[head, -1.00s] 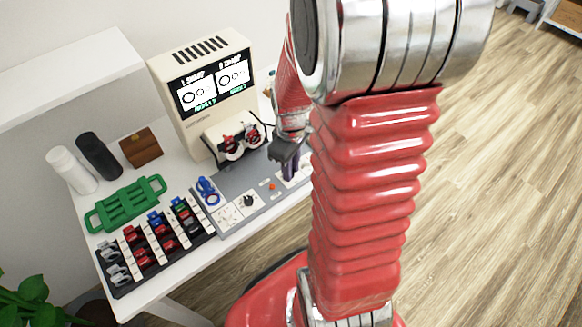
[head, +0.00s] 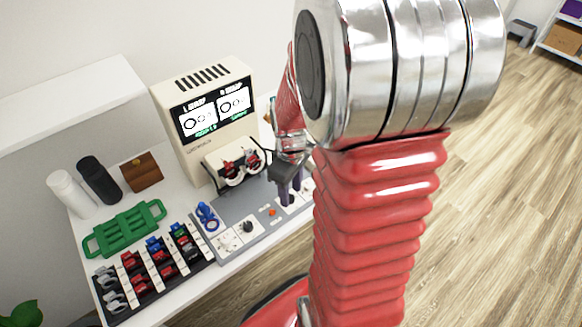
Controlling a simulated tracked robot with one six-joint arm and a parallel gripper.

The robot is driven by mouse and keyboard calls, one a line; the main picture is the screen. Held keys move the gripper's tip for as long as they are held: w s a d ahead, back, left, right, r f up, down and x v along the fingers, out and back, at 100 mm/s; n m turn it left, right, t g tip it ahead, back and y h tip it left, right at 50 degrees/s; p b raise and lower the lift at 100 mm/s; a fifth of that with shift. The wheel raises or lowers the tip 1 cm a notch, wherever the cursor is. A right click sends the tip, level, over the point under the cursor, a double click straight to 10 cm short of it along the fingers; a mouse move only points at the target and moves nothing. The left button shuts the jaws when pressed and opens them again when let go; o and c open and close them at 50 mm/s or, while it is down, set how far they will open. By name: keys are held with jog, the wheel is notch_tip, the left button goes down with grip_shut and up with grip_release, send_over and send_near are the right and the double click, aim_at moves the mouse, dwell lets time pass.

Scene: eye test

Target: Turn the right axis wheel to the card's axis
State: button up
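My gripper (head: 289,194) points down over the right end of the grey console (head: 228,207). Its dark fingers are close to a white dial plate (head: 301,194) there; whether they touch or grip anything is too small to tell. A wheel under the fingers is hidden or cannot be made out. The trial frame (head: 240,167) with red-marked round lenses stands behind, before the cream machine. No axis card can be made out for certain.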

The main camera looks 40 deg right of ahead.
aim_at(291, 201)
notch_tip(291, 201, up, 12)
dwell(0.5)
jog(key=shift+m, duration=0.3)
jog(key=s+a+r+m+t, duration=0.1)
jog(key=s+a+r+t, duration=0.1)
jog(key=a, duration=0.6)
jog(key=s+a+r+m+t, duration=0.2)
jog(key=s+a+r+t, duration=0.1)
jog(key=a+r, duration=0.4)
jog(key=shift+s+a+m+t, duration=0.3)
jog(key=shift+s+a, duration=0.05)
jog(key=shift+s, duration=0.35)
jog(key=shift+r, duration=0.1)
